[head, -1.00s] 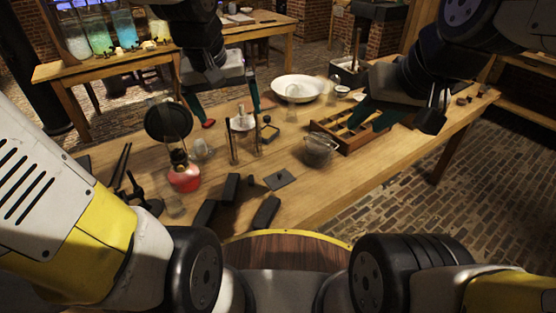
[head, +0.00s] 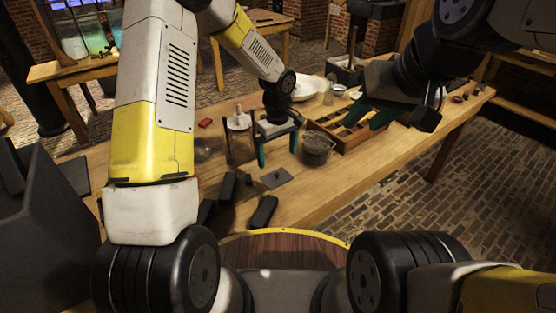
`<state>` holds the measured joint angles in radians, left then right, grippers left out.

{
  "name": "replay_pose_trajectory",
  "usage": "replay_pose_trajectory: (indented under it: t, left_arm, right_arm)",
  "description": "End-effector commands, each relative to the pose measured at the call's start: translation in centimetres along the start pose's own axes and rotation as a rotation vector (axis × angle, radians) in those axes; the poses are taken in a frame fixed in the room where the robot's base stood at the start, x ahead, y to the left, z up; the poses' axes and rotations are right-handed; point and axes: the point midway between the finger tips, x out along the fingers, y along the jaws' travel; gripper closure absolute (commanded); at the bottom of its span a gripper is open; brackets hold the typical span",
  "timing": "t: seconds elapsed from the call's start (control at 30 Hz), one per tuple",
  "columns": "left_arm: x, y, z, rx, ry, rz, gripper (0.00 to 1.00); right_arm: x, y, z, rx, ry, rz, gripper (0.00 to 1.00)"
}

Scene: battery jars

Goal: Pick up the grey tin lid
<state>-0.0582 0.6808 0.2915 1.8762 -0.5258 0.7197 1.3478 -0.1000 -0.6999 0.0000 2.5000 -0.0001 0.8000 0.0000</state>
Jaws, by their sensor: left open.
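The grey tin lid (head: 276,179) appears to be the flat, dark grey square plate with a small knob. It lies on the wooden table (head: 330,195) near its front edge. My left gripper (head: 278,153) points down with its teal fingers apart and empty. It is just behind the lid in the picture, and I see no contact. My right gripper (head: 366,122) is over the right part of the table, its teal fingers apart, with nothing visible between them.
A dark grey pot (head: 317,149) stands right of my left gripper. A wooden compartment tray (head: 360,140) lies behind it. Dark blocks (head: 264,211) lie left of and in front of the lid. A stand with rods (head: 238,125) is to the left. The table's front right is clear.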

Motion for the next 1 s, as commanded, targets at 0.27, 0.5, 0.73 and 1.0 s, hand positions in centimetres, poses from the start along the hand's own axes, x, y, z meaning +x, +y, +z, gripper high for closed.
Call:
replay_pose_trajectory:
  t: [0.27,0.5,0.73,1.0]
  left_arm:
    - [3.0,0.1,0.1,-0.010,-0.006,-0.004,0.00]
    - [6.3,-0.3,0.0,-0.009,-0.008,-0.005,0.00]
    - [8.3,-0.2,-0.1,-0.008,-0.005,-0.003,0.00]
    - [8.3,-0.2,-0.1,-0.008,-0.004,-0.002,0.12]
  right_arm:
    - [0.0,0.0,0.0,0.000,0.000,0.000,0.64]
    - [0.0,0.0,0.0,0.000,0.000,0.000,0.64]
    - [0.0,0.0,0.0,0.000,0.000,0.000,0.64]
    - [0.0,0.0,0.0,0.000,0.000,0.000,0.64]
